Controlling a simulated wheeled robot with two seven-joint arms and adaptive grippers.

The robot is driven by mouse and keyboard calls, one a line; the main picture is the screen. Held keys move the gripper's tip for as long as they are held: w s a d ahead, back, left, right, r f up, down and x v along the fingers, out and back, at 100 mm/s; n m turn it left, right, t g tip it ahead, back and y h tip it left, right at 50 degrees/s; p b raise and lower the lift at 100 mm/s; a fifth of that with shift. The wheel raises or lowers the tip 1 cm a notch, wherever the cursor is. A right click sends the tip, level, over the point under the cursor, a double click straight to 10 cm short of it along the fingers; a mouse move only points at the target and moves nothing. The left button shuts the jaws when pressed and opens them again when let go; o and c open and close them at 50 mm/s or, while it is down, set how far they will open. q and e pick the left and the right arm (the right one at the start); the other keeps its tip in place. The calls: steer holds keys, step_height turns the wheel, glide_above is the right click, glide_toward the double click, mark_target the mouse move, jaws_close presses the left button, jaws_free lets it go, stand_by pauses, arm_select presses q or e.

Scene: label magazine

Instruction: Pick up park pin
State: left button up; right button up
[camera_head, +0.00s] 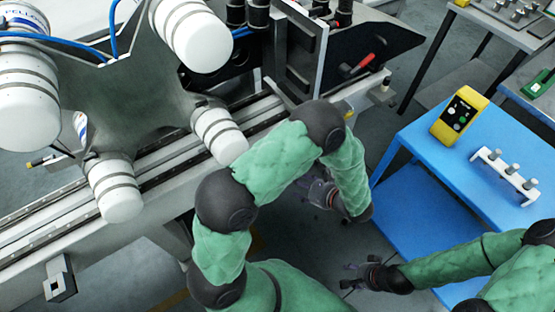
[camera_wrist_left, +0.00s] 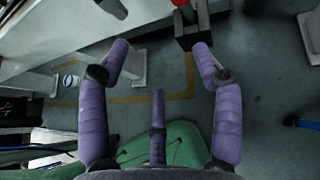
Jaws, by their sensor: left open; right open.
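A white rack (camera_head: 504,176) with several grey upright pins stands on the blue table at the right. A red-handled piece (camera_head: 358,64) lies on the dark plate of the machine at the top. I cannot tell for sure which of these is the park pin. My left gripper (camera_head: 318,192) is below the machine rail, partly hidden by its own arm. In the left wrist view its purple fingers (camera_wrist_left: 160,62) are spread and empty above the floor. My right gripper (camera_head: 349,277) is open and empty, left of the blue table and apart from the rack.
A yellow device (camera_head: 459,116) stands on the blue table (camera_head: 420,150) behind the rack. The label machine with white rollers (camera_head: 122,192) and a long rail (camera_head: 40,225) fills the left. A grey table (camera_head: 500,22) stands at the top right. Open floor lies between machine and tables.

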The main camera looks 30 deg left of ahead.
arm_select(q)
steer(key=shift+m+t+y, duration=0.3)
steer(key=shift+t+y, duration=0.2)
steer(key=shift+t, duration=0.2)
steer(key=w+a+b, duration=0.1)
steer(key=a, duration=0.2)
steer(key=w+a+f+b, duration=0.1)
steer(key=w+a+b, duration=0.1)
steer(key=a, duration=0.1)
steer(key=w+a+f+b, duration=0.1)
steer(key=w+a, duration=0.1)
steer(key=a, duration=0.1)
steer(key=shift+b, duration=0.4)
steer(key=shift+a, duration=0.35)
arm_select(e)
steer(key=x, duration=0.2)
steer(key=d+x, duration=0.1)
steer(key=x, duration=0.2)
steer(key=shift+f, duration=0.15)
arm_select(q)
steer(key=c, duration=1.3)
